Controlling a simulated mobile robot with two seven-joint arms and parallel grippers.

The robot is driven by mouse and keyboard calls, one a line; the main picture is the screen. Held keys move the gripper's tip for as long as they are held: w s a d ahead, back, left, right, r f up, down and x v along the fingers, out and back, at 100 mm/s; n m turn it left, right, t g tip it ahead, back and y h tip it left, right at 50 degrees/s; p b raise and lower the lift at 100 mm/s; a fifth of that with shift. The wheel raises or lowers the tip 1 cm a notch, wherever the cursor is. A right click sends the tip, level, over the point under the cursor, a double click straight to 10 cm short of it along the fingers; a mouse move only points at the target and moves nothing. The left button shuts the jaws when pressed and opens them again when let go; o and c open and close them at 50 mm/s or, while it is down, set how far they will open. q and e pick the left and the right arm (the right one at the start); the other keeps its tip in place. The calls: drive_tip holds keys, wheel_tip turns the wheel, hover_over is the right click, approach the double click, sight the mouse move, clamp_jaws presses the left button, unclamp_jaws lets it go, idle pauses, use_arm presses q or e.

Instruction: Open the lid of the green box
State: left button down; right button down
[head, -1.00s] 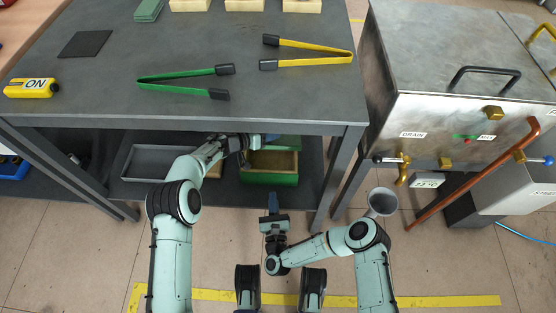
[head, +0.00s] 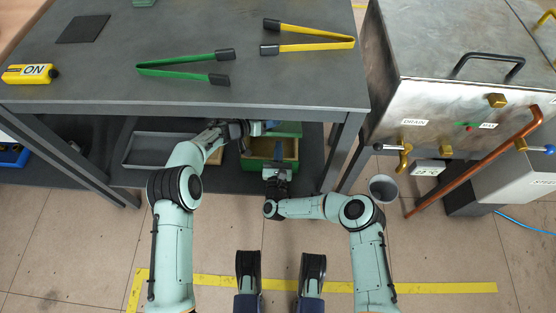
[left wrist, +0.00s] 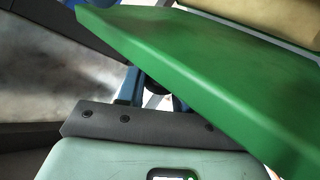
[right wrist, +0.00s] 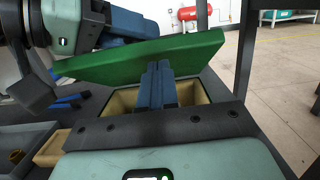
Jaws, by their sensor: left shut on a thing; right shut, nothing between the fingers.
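The green box (head: 287,164) stands on the shelf under the table, with a tan inside. Its green lid (right wrist: 140,60) is raised and tilted, with the box's opening (right wrist: 122,99) showing below it in the right wrist view. The lid fills much of the left wrist view (left wrist: 210,75). My left gripper (head: 262,128) is shut on the lid's left side; its fingertips are partly hidden by the lid in its own wrist view. My right gripper (right wrist: 158,75) is shut and empty. Its fingers are over the box opening, close to the lid; I cannot tell if they touch it.
A grey tray (head: 140,150) lies on the shelf left of the box. The tabletop (head: 130,95) is above, holding green tongs (head: 180,60) and yellow tongs (head: 315,47). A table leg (head: 343,150) stands right of the box. A grey cup (head: 383,187) is on the right.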

use_arm(q)
drive_tip(key=shift+d+r, duration=0.2)
drive_tip(key=shift+d, duration=0.05)
use_arm(e)
drive_tip(key=shift+w+r, duration=0.2)
drive_tip(key=shift+r, duration=0.15)
